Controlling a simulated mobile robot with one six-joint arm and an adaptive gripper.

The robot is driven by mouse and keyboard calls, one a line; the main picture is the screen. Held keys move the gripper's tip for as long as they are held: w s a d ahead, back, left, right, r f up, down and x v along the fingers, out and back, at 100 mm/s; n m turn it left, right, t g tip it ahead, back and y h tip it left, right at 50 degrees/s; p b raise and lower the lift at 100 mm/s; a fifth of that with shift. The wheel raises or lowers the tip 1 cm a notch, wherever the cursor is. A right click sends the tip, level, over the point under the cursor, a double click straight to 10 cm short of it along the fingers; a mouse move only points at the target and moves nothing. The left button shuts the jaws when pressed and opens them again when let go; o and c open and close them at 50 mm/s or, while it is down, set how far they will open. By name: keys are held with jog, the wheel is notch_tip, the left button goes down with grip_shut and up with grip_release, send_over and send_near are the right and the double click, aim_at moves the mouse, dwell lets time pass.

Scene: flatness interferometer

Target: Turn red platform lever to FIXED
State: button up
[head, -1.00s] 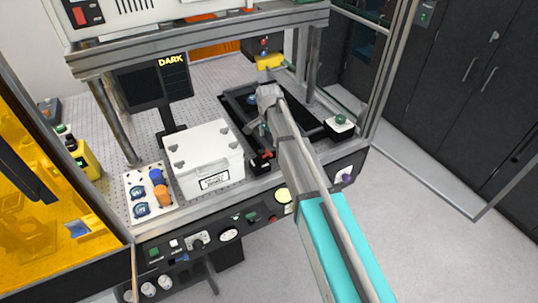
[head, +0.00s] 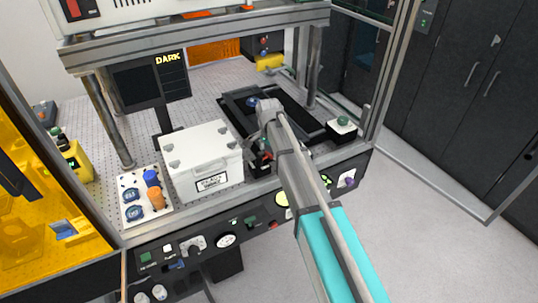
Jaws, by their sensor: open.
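A small red part (head: 267,157), which looks like the red platform lever, shows at the front edge of the black platform (head: 236,112), just right of the white box. My arm hides much of it, and neither its setting nor a FIXED label can be read. My gripper (head: 257,150) points down beside the red part, between the white box and my forearm. It is open, small and partly hidden by my arm. I cannot tell whether it touches the red part.
A white lidded box (head: 205,163) stands close left of my gripper. A tray with blue and orange caps (head: 133,213) is further left. A control panel (head: 180,249) runs along the front; a metal post (head: 314,70) rises behind.

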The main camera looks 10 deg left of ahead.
dwell(0.3)
jog(key=c, duration=1.2)
jog(key=shift+o, duration=0.2)
